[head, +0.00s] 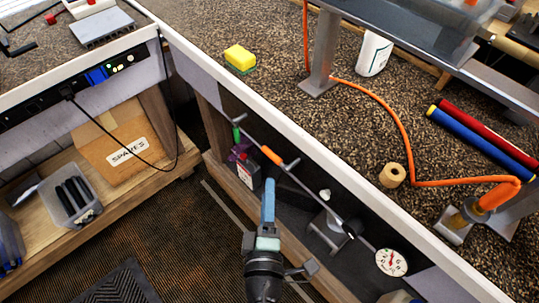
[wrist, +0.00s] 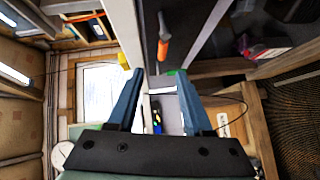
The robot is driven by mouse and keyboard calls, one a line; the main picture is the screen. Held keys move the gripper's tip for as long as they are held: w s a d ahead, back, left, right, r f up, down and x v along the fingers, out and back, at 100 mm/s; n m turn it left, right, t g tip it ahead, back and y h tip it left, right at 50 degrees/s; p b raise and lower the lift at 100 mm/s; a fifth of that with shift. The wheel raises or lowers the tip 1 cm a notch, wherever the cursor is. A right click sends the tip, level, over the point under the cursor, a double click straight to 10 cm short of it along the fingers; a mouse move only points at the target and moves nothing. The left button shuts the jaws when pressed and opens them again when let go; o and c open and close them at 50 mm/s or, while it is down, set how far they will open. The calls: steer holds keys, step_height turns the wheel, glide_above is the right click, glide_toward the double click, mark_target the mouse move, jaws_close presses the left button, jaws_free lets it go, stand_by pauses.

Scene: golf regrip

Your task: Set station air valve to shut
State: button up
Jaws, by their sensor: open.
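A grey pipe (head: 313,193) runs under the front edge of the bench. It carries an orange handle (head: 271,155), a green handle (head: 237,134) and a round white gauge (head: 391,262). I cannot tell for certain which handle belongs to the station air valve, or its setting. The orange handle also shows in the wrist view (wrist: 163,48), beyond the fingertips. My gripper (head: 268,183) is in front of the bench, below the orange handle and apart from it. In the wrist view my gripper (wrist: 160,73) has its blue fingers spread, with nothing between them.
The bench top (head: 285,112) holds a yellow sponge (head: 240,58), an orange hose (head: 405,135), a tape roll (head: 392,175) and coloured tubes. A cardboard box (head: 122,140) sits on the left shelf. The floor between is open.

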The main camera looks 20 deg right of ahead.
mark_target(271, 158)
steer(key=x, duration=0.6)
steer(key=p+x, duration=0.1)
steer(key=x, duration=0.5)
steer(key=shift+w+d+f, duration=0.1)
steer(key=shift+w+f, duration=0.15)
steer(key=shift+c, duration=0.3)
jaws_close()
stand_by(0.9)
